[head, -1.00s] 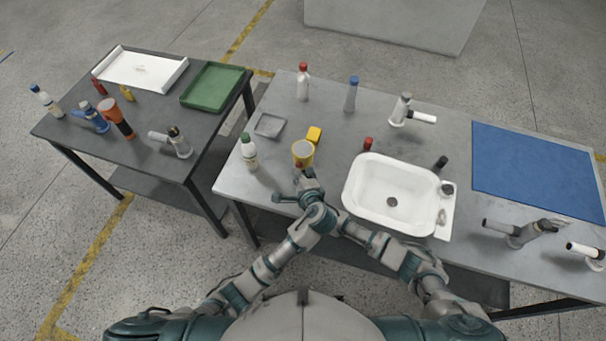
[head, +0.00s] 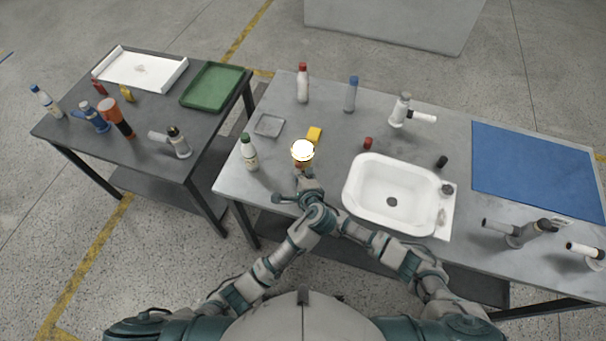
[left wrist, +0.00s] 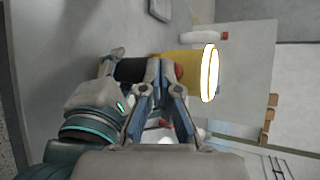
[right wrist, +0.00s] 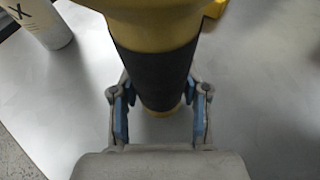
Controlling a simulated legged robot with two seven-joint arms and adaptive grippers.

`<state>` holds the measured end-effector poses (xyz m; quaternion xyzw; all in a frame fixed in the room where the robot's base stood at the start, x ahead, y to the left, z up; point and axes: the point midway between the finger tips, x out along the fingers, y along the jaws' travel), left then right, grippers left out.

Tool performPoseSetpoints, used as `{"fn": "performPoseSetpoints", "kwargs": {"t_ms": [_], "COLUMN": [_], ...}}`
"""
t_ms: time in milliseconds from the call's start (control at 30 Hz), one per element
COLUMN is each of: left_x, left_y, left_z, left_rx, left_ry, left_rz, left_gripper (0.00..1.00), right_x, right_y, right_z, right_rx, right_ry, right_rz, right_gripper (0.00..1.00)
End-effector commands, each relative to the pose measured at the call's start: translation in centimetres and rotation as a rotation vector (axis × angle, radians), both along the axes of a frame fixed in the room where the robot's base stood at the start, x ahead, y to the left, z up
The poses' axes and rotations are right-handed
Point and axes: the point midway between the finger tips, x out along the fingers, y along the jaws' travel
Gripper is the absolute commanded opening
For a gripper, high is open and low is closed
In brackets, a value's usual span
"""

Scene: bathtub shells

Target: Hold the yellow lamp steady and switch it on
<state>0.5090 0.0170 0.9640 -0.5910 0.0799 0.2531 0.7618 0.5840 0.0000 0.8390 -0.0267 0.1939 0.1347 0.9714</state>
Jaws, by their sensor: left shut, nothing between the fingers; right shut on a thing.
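The yellow lamp (head: 303,150) stands upright near the front left of the right table, and its round face glows bright white. The lamp's yellow head with the lit face also shows in the left wrist view (left wrist: 190,68). My right gripper (right wrist: 160,92) is shut on the lamp's black handle (right wrist: 152,70), one finger on each side. My left gripper (head: 306,177) is shut and empty at the lamp's near side. In the left wrist view its fingertips (left wrist: 163,66) are close beside the red button (left wrist: 179,72); I cannot tell whether they touch it.
A green-capped bottle (head: 249,152) stands left of the lamp, and a yellow block (head: 314,135) lies just behind it. A small grey tray (head: 269,125) is behind left. The white basin (head: 360,195) is to the right, with a red cap (head: 368,143) behind it.

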Motion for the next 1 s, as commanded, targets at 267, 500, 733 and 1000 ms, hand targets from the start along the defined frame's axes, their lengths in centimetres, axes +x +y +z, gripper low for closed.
{"fn": "performPoseSetpoints", "kwargs": {"t_ms": [267, 500, 733, 1000], "left_x": [-2.0, -4.5, -5.6, -5.6], "left_y": [0.8, 1.8, 2.2, 2.2], "left_z": [-0.1, 0.0, 0.0, 0.0], "left_rx": [0.0, 0.001, 0.0, 0.0], "left_ry": [0.0, 0.0, 0.0, 0.0], "left_rz": [-0.001, 0.0, 0.0, 0.0], "left_gripper": [0.0, 0.0, 0.0, 0.0], "right_x": [0.0, 0.0, 0.0, 0.0], "right_y": [0.0, 0.0, 0.0, 0.0], "right_z": [-0.1, -0.1, -0.1, -0.1], "right_rx": [0.001, 0.001, 0.001, 0.001], "right_ry": [0.001, 0.001, 0.001, 0.001], "right_rz": [0.0, 0.0, 0.0, 0.0], "right_gripper": [0.04, 0.04, 0.04, 0.04]}}
